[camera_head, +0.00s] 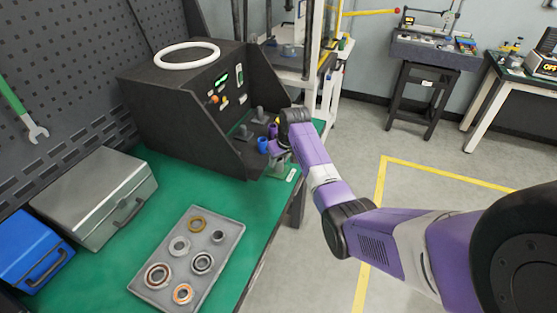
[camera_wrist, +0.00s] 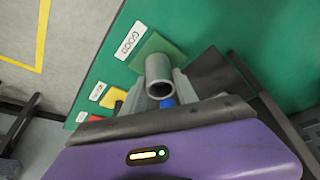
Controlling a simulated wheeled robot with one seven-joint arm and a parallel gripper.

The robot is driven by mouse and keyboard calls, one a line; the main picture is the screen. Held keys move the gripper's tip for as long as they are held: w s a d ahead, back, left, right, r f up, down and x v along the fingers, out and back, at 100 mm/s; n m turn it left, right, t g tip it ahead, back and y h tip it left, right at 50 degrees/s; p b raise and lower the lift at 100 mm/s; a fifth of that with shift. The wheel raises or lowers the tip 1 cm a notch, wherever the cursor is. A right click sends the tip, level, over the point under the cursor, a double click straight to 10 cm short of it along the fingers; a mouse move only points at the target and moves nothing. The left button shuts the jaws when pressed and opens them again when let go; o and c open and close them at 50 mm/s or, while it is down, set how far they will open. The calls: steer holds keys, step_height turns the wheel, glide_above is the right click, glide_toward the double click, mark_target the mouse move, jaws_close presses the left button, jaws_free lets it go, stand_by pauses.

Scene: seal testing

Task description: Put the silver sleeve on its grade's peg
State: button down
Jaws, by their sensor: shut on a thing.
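The silver sleeve (camera_wrist: 158,72) is a grey tube with an open end, held between the grey fingers of my gripper (camera_wrist: 160,92). In the wrist view it appears in front of a green square plate (camera_wrist: 146,48) beside a label reading GOOD (camera_wrist: 130,40). A peg under the sleeve is hidden, and I cannot tell whether the sleeve is around it. In the head view my gripper (camera_head: 279,158) is at the bench's right end, and the sleeve is hard to make out.
A black test box (camera_head: 165,110) with a white ring (camera_head: 187,55) stands left of my gripper. A blue cylinder (camera_head: 262,145) is close beside it. A grey tray (camera_head: 165,277) of bearings, a silver case (camera_head: 80,200) and a blue case (camera_head: 35,250) occupy the green bench.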

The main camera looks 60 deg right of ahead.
steer(key=c, duration=0.9)
jaws_free()
step_height(320, 180, up, 6)
steer(key=p, duration=0.6)
steer(key=shift+r, duration=0.25)
steer(key=shift+r+p, duration=0.55)
steer(key=shift+r, duration=0.7)
